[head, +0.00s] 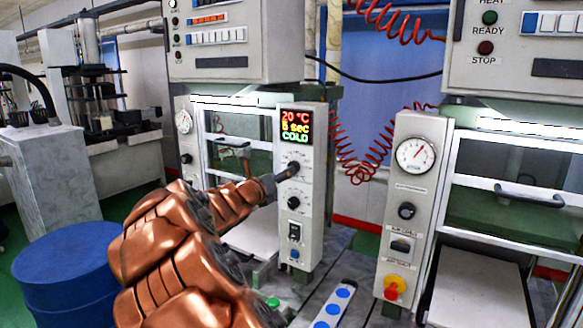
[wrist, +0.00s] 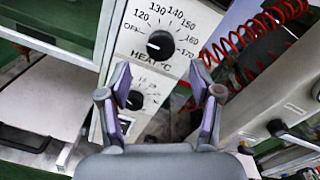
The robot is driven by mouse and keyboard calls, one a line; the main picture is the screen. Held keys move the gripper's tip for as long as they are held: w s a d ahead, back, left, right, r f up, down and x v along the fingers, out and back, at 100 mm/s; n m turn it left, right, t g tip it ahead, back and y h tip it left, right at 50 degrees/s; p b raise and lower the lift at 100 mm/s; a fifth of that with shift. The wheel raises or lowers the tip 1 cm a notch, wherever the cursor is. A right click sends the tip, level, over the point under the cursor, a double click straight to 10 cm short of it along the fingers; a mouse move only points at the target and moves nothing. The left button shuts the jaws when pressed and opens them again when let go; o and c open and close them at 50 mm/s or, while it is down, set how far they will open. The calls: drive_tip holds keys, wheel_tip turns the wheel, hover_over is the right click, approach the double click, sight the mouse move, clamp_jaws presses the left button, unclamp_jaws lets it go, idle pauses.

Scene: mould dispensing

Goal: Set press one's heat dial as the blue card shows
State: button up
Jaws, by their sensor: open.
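Press one's heat dial (wrist: 160,44) is a round black knob on a pale panel, with marks from OFF through 120 to 170 °C; its white mark appears to point left, towards OFF. In the head view the heat dial (head: 293,168) is partly covered by my gripper (head: 272,183). In the wrist view my gripper (wrist: 160,76) is open and empty, its fingers apart below the heat dial, with no clear contact. The display (head: 296,125) reads 20 °C, 5 sec, COLD. I cannot make out a blue card.
A second, smaller dial (wrist: 135,100) sits below the heat dial, between my fingers in the picture. A second press (head: 410,190) with a gauge stands at right. Red coiled hoses (head: 355,160) hang between the presses. A blue drum (head: 65,265) stands at left.

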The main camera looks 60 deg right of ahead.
drive_tip(key=d+p, duration=0.1)
drive_tip(key=d, duration=0.5)
drive_tip(key=shift+w+p, duration=0.15)
drive_tip(key=shift+p, duration=0.15)
drive_tip(key=shift+d, duration=0.1)
drive_tip(key=shift+c, duration=0.2)
drive_tip(key=c, duration=1.1)
drive_tip(key=shift+f+m+b, duration=0.1)
drive_tip(key=shift+m+b, duration=0.2)
drive_tip(key=shift+b, duration=0.1)
